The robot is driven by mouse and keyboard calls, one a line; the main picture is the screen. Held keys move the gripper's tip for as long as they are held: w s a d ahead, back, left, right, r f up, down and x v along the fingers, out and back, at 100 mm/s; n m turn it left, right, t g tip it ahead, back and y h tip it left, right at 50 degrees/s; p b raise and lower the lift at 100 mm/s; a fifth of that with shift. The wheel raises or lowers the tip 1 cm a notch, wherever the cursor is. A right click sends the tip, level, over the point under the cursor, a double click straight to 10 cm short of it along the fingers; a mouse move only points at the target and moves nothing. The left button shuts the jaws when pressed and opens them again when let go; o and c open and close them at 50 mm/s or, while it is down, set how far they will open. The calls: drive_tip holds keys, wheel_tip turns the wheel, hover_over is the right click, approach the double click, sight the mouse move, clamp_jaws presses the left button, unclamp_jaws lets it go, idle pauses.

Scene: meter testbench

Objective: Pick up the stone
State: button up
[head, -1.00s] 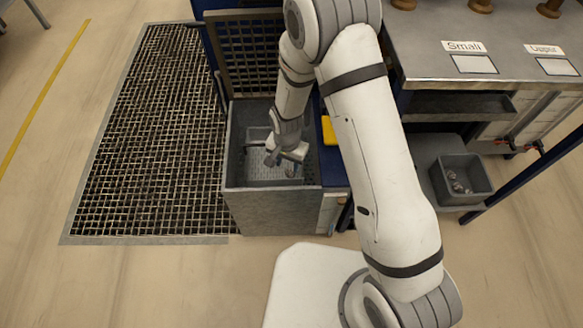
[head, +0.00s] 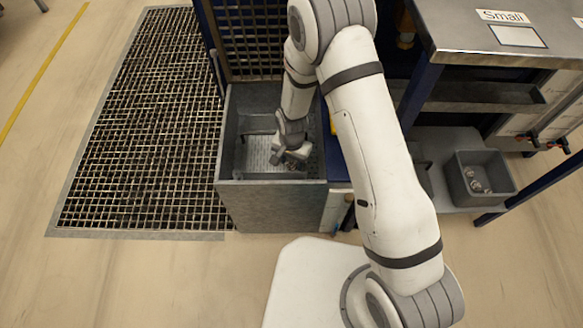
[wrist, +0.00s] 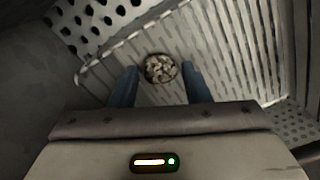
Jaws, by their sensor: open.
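The stone (wrist: 160,68) is a small, rounded, speckled grey-brown lump. In the wrist view it lies on a ribbed, slotted surface, just beyond and between my two fingertips. My gripper (wrist: 160,84) is open, with one blue finger on each side and nothing held. In the head view my gripper (head: 290,160) points down inside a grey metal bin (head: 270,205), low near its floor. The stone is mostly hidden behind my gripper there.
The bin's walls stand close around my gripper. A floor grate (head: 140,120) lies to the left. A workbench (head: 480,45) with a "Small" label stands at the right. A grey box (head: 492,196) with small round items sits on a lower shelf.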

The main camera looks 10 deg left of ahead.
sight(292, 165)
wheel_tip(292, 165, down, 2)
drive_tip(key=shift+r, duration=0.1)
drive_tip(key=c, duration=0.7)
drive_tip(key=shift+r, duration=0.1)
drive_tip(key=shift+c, duration=0.2)
wheel_tip(292, 165, up, 10)
drive_tip(key=p, duration=0.3)
drive_tip(key=shift+p, duration=0.35)
